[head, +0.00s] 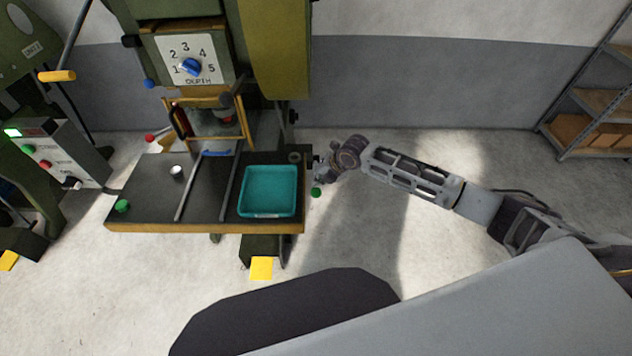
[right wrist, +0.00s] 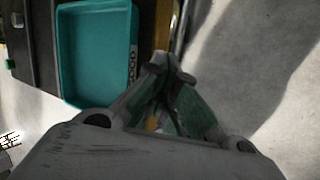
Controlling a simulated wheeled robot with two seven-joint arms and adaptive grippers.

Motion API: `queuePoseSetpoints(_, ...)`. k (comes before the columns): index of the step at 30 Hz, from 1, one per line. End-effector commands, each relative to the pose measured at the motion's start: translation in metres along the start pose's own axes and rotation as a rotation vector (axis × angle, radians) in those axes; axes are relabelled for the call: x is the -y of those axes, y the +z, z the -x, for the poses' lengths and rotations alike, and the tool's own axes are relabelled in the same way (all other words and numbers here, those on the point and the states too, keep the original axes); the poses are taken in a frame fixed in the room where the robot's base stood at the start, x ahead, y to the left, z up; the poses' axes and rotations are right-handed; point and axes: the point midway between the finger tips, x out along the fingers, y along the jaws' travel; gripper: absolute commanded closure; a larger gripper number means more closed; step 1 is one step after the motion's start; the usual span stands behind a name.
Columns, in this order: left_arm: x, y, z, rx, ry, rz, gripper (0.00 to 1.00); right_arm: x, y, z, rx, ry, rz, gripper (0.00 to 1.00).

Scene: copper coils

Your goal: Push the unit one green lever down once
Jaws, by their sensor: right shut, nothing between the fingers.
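A small green ball knob (head: 316,192), which looks like a lever end, shows just right of the press table in the head view. Its shaft is not clearly visible. My right gripper (head: 318,166) is just above this knob in the picture, beside the table's right edge; I cannot tell whether they touch. In the right wrist view its fingers (right wrist: 163,65) are together and empty, and the knob cannot be made out. A label on the machine at far left (head: 30,48) seems to start with "UNIT"; its number is too small to read surely. My left gripper is out of view.
A teal tray (head: 245,211) sits on the dark table (head: 150,205), close to my right gripper. A depth dial (head: 190,66) is above. Another green knob (head: 122,206) is at the table's front left. A control box (head: 75,150) stands left. Floor right of the table is clear.

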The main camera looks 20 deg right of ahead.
Motion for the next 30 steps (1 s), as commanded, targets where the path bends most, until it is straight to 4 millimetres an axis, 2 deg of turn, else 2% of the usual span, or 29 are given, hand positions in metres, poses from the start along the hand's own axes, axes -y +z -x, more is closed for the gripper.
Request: queuePoseSetpoints(30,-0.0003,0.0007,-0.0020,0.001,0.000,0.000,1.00,0.0047,-0.0051,-0.0061,-0.003,-0.002,0.000,1.00)
